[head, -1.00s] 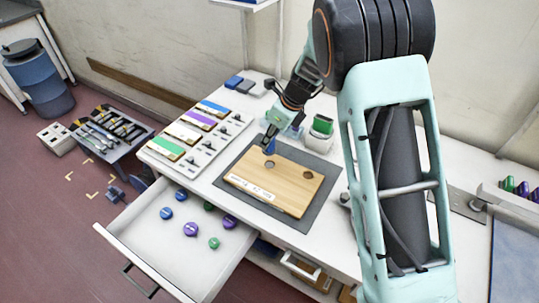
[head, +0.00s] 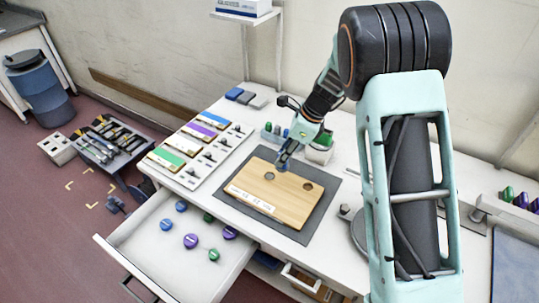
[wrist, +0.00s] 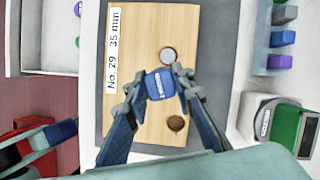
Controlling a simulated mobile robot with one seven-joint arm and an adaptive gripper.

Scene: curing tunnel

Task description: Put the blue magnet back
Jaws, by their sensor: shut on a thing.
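The blue magnet (wrist: 160,84) is a small blue piece with a pale label on its face. My gripper (wrist: 161,88) is shut on it, one finger on each side. In the head view my gripper (head: 282,164) is over the far part of the wooden board (head: 262,194), and its fingers largely hide the magnet there. The board, marked "No. 29 35 mm", has a round hole with a silver-grey disc (wrist: 168,55) and an empty-looking brown hole (wrist: 176,123). The magnet shows between the two in the wrist view. I cannot tell its height above the board.
An open drawer (head: 131,251) at the front left holds several blue, green and purple round magnets. A white rack (head: 214,153) with coloured labels is left of the dark mat (head: 314,216). A green-topped container (head: 321,146) and small coloured blocks (wrist: 284,38) stand near my gripper.

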